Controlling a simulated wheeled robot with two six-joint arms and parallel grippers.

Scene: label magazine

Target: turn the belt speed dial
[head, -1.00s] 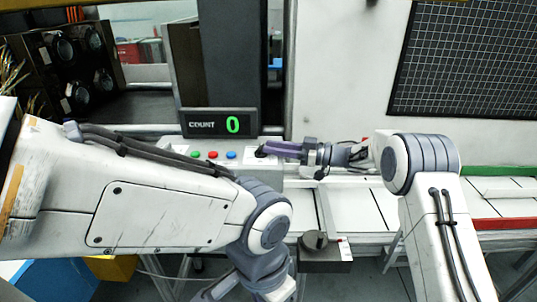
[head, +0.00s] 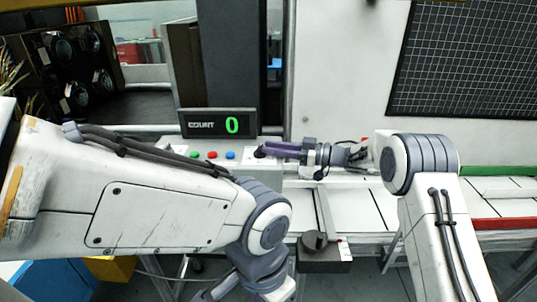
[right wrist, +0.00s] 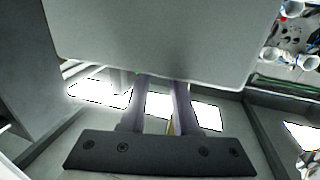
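A grey control box (head: 200,172) stands under the count display, with a small dark knob (head: 261,152) at its right end that looks like the dial. My right gripper (head: 266,150) reaches in from the right, its purple fingers pointing left, tips at or against the knob. In the right wrist view its two fingers (right wrist: 161,105) are parallel with a narrow gap, but a pale grey plate (right wrist: 155,40) hides the tips. I cannot tell whether they grip the knob. My left arm crosses the lower left; its gripper fingers are not in view.
The count display (head: 217,123) reads 0. Green, red and blue buttons (head: 212,155) sit left of the knob. A white belt (head: 365,208) runs to the right. A dark round part on a box (head: 315,240) stands in front of it. A wall grid (head: 465,60) hangs at upper right.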

